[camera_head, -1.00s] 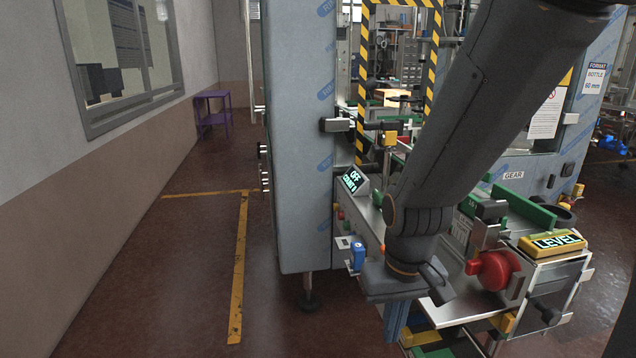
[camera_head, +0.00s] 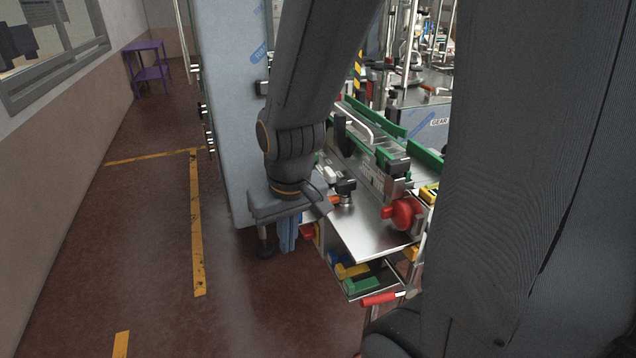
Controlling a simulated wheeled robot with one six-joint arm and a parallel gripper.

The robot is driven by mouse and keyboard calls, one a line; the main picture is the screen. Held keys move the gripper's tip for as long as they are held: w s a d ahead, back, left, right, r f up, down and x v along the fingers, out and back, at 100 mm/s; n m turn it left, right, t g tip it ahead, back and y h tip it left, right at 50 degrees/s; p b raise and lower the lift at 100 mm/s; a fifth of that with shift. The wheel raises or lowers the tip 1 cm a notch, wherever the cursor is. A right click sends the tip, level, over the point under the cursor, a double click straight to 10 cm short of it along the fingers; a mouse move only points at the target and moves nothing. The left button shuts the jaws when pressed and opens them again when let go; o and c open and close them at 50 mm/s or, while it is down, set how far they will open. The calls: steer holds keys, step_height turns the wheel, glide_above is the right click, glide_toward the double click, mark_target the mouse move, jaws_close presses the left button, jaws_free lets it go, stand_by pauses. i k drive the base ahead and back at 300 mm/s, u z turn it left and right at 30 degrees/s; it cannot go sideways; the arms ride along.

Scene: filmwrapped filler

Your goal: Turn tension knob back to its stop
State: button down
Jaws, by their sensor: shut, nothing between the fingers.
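My gripper (camera_head: 287,238) hangs pointing down left of the machine's steel front plate (camera_head: 368,232). Its fingers are shut and seem to hold nothing. A round red knob (camera_head: 403,213) sits at the right end of the conveyor, to the right of my gripper and apart from it. A small black knob (camera_head: 345,187) stands above the plate, nearer my gripper. I cannot tell from any label which knob is the tension knob. My arm hides part of the machine's side, including the place where a blue knob showed earlier.
An open drawer (camera_head: 347,288) with coloured blocks and a red handle (camera_head: 380,298) juts out below the plate. A tall grey cabinet (camera_head: 228,120) stands behind my arm. The floor (camera_head: 150,230) at left is clear. My own dark body fills the right side.

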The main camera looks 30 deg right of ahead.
mark_target(344, 188)
steer(key=u, duration=1.35)
steer(key=k, duration=0.1)
steer(key=z, duration=2.15)
